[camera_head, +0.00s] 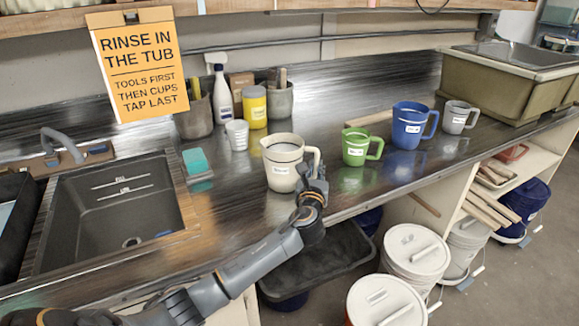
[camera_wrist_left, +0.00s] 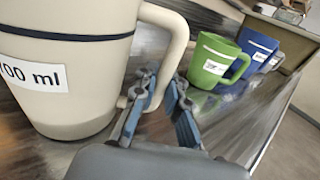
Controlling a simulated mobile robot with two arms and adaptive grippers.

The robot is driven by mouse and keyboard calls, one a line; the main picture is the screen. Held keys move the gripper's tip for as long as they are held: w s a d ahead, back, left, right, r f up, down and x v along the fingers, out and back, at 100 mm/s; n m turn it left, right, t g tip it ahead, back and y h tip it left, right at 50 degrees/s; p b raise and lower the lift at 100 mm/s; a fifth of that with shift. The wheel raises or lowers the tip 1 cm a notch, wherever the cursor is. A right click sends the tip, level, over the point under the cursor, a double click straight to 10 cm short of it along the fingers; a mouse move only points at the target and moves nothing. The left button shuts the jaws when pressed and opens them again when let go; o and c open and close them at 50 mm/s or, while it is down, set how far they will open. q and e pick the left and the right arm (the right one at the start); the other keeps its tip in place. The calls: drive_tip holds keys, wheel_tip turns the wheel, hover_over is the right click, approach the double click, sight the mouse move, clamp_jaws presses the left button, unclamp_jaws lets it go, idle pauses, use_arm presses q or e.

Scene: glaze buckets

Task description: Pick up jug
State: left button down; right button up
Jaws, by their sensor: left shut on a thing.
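The cream jug (camera_head: 284,168) stands upright near the front edge of the dark counter, with its handle to the right. It fills the left of the left wrist view (camera_wrist_left: 70,85), with a dark band and a white label ending in "00 ml". My left gripper (camera_head: 314,174) reaches the handle from the front. In the left wrist view its fingers (camera_wrist_left: 162,95) are on both sides of the lower handle, shut on it. Whether the jug's base touches the counter is hard to tell. My right gripper is not in view.
A green mug (camera_head: 356,149), a blue jug (camera_head: 408,128) and a grey cup (camera_head: 456,119) stand to the right. Lidded buckets (camera_head: 416,250) stand below the counter.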

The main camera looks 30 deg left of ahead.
use_arm(q)
drive_tip(key=shift+r, duration=0.1)
idle(0.4)
drive_tip(key=shift+r, duration=0.15)
drive_tip(key=shift+w+r, duration=0.15)
drive_tip(key=shift+r, duration=1)
drive_tip(key=s+d+r, duration=0.3)
drive_tip(key=d+r, duration=0.7)
drive_tip(key=d, duration=0.3)
drive_tip(key=shift+d+r, duration=0.25)
idle(0.7)
